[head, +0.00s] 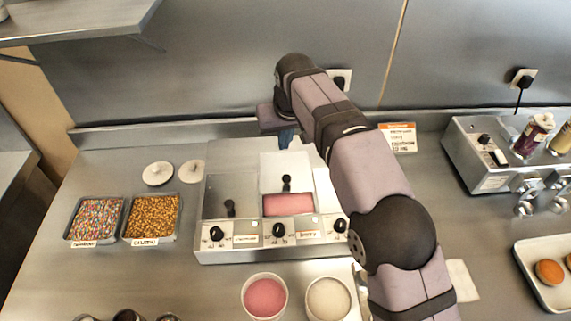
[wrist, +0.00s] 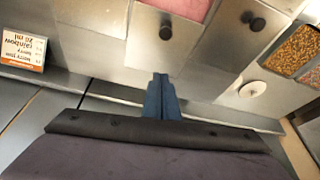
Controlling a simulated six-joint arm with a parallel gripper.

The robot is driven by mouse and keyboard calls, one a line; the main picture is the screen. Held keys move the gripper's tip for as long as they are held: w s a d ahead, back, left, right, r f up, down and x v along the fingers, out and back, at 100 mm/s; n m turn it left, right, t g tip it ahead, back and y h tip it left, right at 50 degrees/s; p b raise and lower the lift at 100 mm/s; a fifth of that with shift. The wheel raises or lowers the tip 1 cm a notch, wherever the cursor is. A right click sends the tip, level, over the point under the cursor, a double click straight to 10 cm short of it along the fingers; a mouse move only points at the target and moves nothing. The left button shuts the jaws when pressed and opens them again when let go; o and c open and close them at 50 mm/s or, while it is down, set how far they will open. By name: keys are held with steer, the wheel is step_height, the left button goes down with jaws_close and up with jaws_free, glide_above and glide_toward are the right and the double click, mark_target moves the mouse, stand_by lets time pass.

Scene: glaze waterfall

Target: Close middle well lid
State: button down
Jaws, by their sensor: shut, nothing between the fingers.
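The steel glaze warmer (head: 270,243) stands on the counter. Its middle well lid (head: 287,165) has a black knob (head: 286,183) and sits back, leaving pink glaze (head: 289,204) exposed at the front. In the wrist view the middle lid (wrist: 150,52) and its knob (wrist: 166,30) lie just beyond my fingertips, with a strip of pink glaze (wrist: 185,7) past them. My gripper (head: 287,138) has blue fingers, shut and empty, behind the warmer's back edge; the fingers also show in the wrist view (wrist: 161,84). I cannot tell whether they touch the lid.
The left well lid (head: 230,190) covers its well. My arm hides much of the right side. Bowls of pink (head: 265,296) and white (head: 328,298) stand in front. The wall is close behind my gripper.

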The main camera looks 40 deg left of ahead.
mark_target(288, 191)
steer(key=p+x, duration=0.2)
steer(key=x, duration=0.5)
steer(key=shift+a+f+p, duration=0.1)
steer(key=shift+f+p, duration=0.25)
steer(key=shift+p, duration=0.05)
steer(key=shift+s+d+f+p, duration=0.2)
steer(key=shift+s+d+p, duration=0.15)
steer(key=shift+s+d, duration=0.35)
steer(key=shift+s+d+f+p, duration=0.15)
steer(key=shift+s+d+p, duration=0.2)
steer(key=shift+d, duration=0.5)
steer(key=shift+s+d+f+b, duration=0.15)
steer(key=shift+s+d+b, duration=0.25)
steer(key=shift+b, duration=0.1)
steer(key=s+d+b, duration=0.3)
steer(key=s+d, duration=0.1)
steer(key=s, duration=0.1)
steer(key=shift+d, duration=0.4)
steer(key=shift+f, duration=0.1)
